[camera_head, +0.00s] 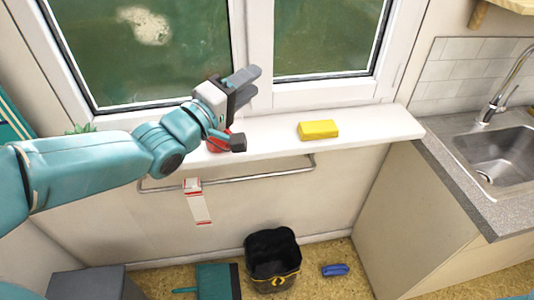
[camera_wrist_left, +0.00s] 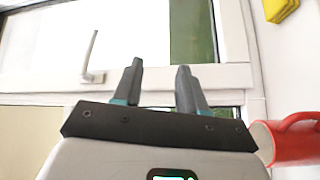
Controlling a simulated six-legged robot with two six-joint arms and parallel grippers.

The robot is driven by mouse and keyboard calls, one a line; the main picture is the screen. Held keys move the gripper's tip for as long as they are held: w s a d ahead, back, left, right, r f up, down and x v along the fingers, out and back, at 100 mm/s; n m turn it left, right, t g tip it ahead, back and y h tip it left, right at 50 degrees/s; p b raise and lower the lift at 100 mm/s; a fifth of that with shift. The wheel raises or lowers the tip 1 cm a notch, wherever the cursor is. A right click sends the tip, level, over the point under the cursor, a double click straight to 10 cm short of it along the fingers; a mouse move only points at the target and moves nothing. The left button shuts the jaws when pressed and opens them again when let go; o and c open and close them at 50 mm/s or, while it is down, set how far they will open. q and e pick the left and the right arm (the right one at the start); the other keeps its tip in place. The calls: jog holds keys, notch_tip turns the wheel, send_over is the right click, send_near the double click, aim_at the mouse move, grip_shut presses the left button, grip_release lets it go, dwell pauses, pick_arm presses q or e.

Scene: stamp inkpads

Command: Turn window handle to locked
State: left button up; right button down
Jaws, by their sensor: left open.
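The window handle (camera_wrist_left: 91,55) is a slim grey lever on the white window frame in the left wrist view. Its base lies against the frame and its lever points up in that picture, slightly tilted. My left gripper (camera_wrist_left: 157,68) is open with nothing between its fingers, and the handle is to the left of both fingers, apart from them. In the head view the left gripper (camera_head: 253,84) is in front of the white post between the two panes. I cannot make out the handle there. My right gripper is not in view.
A red mug (camera_wrist_left: 292,141) is close beside my left gripper, on the sill (camera_head: 380,125). A yellow sponge-like block (camera_head: 318,129) lies farther right on the sill. A rail (camera_head: 260,174) runs below it. A sink (camera_head: 495,155) is at right, a black bin (camera_head: 272,255) on the floor.

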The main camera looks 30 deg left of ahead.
pick_arm(q)
jog(key=w+d+f+g, duration=0.1)
jog(key=f, duration=0.5)
jog(key=w+d+f+g, duration=0.1)
jog(key=d+f+g, duration=0.1)
jog(key=f, duration=0.4)
jog(key=d+f+g, duration=0.1)
jog(key=f, duration=0.5)
jog(key=shift+w+d+g, duration=0.15)
jog(key=shift+w+g, duration=0.15)
jog(key=shift+w, duration=0.1)
